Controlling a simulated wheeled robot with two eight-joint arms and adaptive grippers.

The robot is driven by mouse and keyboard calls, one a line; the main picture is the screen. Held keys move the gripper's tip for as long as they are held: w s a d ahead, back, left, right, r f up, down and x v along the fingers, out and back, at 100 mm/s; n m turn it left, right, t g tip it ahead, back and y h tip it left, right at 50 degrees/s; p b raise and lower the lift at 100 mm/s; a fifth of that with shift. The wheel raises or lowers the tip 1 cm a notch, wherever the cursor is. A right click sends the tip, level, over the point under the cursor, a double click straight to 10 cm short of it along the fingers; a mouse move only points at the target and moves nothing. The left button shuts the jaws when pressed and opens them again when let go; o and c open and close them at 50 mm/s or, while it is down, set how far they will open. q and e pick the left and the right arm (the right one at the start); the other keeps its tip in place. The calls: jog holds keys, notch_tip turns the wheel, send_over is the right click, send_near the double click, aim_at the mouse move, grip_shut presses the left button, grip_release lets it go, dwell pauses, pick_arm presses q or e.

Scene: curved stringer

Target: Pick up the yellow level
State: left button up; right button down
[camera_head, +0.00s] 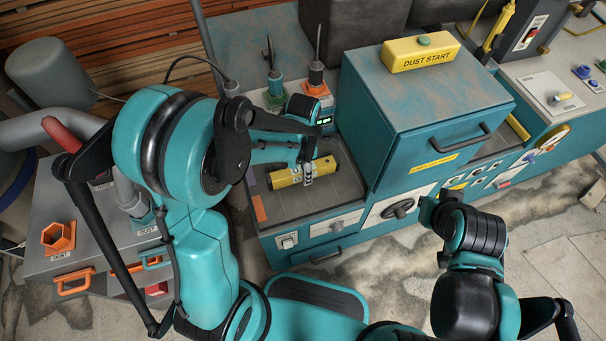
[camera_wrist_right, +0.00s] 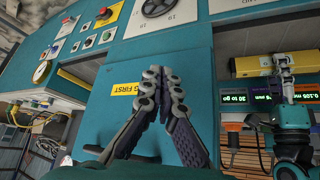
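The yellow level (camera_head: 288,178) lies lengthwise over the grey tray surface of the teal bench in the head view. It also shows upside down at the right of the right wrist view (camera_wrist_right: 247,66). My left gripper (camera_head: 308,171) is over the level from above, with a silver finger across its near face. The far finger is mostly hidden, so whether it grips or only straddles the level is unclear. My right gripper (camera_wrist_right: 160,76) has its fingertips together and holds nothing, in front of the teal cabinet.
The teal cabinet (camera_head: 420,100) with a black handle and a yellow dust start box (camera_head: 420,54) stands right of the tray (camera_head: 340,189). Tools in holders (camera_head: 316,82) and a small display stand behind the level. A grey cart (camera_head: 95,235) with an orange hexagonal socket is at left.

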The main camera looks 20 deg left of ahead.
pick_arm(q)
grip_shut()
